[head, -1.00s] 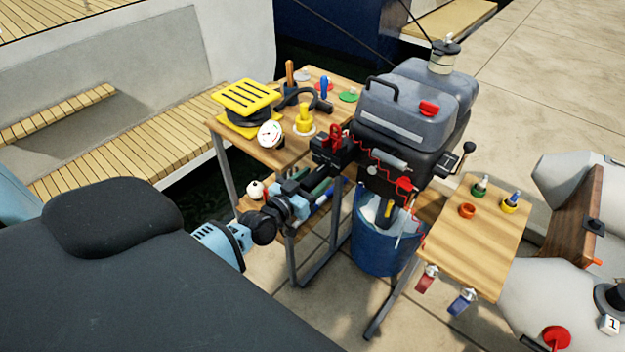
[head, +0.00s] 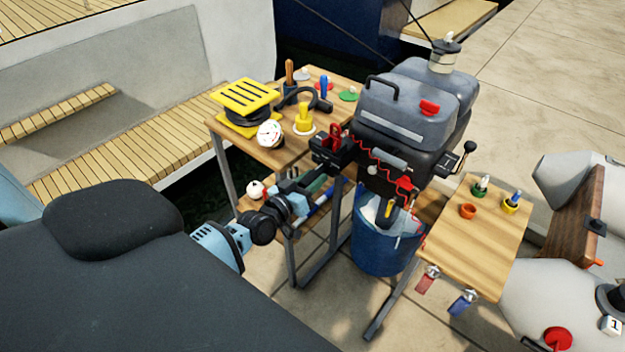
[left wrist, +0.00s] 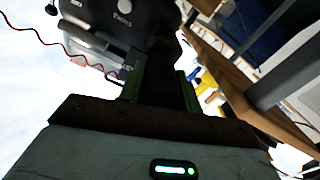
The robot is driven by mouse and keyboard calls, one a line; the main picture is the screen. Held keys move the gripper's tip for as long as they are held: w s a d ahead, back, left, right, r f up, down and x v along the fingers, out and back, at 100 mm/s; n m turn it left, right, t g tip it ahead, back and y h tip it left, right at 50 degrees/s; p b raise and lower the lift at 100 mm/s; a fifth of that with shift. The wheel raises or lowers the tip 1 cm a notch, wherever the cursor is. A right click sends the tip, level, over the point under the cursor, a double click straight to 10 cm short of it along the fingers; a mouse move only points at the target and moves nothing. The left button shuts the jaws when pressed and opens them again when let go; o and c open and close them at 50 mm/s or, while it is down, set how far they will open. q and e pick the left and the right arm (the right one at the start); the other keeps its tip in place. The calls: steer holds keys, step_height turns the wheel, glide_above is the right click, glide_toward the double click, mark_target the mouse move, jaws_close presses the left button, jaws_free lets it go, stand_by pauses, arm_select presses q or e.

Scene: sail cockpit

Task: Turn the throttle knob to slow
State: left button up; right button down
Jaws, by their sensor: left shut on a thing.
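The outboard motor with its grey cowl (head: 412,105) stands at the middle right, and its dark lower housing (head: 385,180) faces me. My left gripper (head: 345,147) is at the left side of this housing, beside the red handle-like part (head: 333,132). In the left wrist view, its two green-edged fingers (left wrist: 160,88) are shut on a dark part that runs toward the motor, apparently the throttle knob. The fingers hide most of it, and no slow mark is readable. My right gripper is out of view.
A coiled red cord (head: 378,158) hangs across the motor front. A black-knobbed lever (head: 468,148) sticks out at its right. A blue bucket (head: 378,250) stands below. Wooden tables stand left (head: 275,155) and right (head: 465,255), with small items on both.

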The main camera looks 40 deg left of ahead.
arm_select(q)
steer(key=n, duration=0.3)
steer(key=shift+n+b, duration=0.3)
steer(key=shift+n, duration=0.8)
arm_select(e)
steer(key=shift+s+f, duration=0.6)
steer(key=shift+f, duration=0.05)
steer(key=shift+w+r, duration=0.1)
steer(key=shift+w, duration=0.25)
arm_select(q)
steer(key=o, duration=1)
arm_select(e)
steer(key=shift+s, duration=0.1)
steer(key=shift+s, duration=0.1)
arm_select(q)
steer(key=s, duration=0.7)
steer(key=shift+s+a, duration=0.35)
steer(key=shift+s, duration=0.05)
